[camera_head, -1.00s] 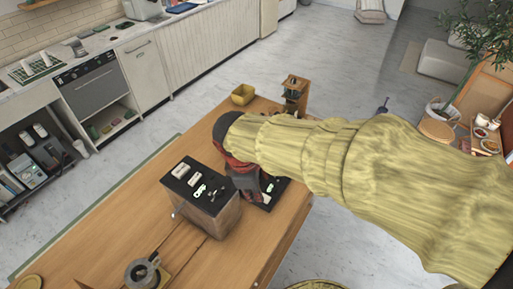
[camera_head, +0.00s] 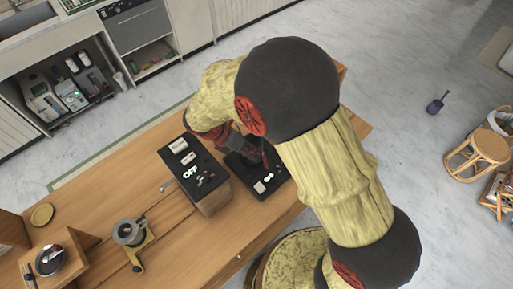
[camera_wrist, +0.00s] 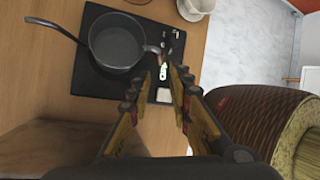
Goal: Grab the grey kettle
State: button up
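In the wrist view, a dark grey round vessel (camera_wrist: 117,42) with an open top sits on a black hotplate (camera_wrist: 86,80). A thin handle reaches left from it, and a reddish-brown part sticks out on its right side. It may be the grey kettle; I cannot tell for sure. My gripper (camera_wrist: 166,82) is open, with an empty gap between its fingers, close to the vessel's lower right and apart from it. In the head view my arm hides most of the vessel; the hotplate (camera_head: 270,185) shows beneath my gripper.
A black-topped box (camera_head: 209,185) stands just left of the hotplate on the wooden counter (camera_head: 195,255). A metal device (camera_head: 128,232) stands farther left. A white cup-like vessel (camera_wrist: 196,8) is at the top of the wrist view. A stool (camera_head: 490,147) is on the floor at right.

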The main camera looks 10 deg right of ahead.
aim_at(265, 160)
jog(key=x, duration=0.5)
jog(key=shift+d+f, duration=0.1)
jog(key=shift+w+b+x, duration=0.15)
jog(key=shift+x, duration=1.15)
jog(key=shift+w+b+x, duration=0.15)
jog(key=shift+w+x, duration=0.05)
jog(key=shift+x, duration=1.05)
jog(key=shift+d, duration=0.15)
jog(key=shift+c, duration=0.4)
jog(key=c, duration=0.4)
grip_shut()
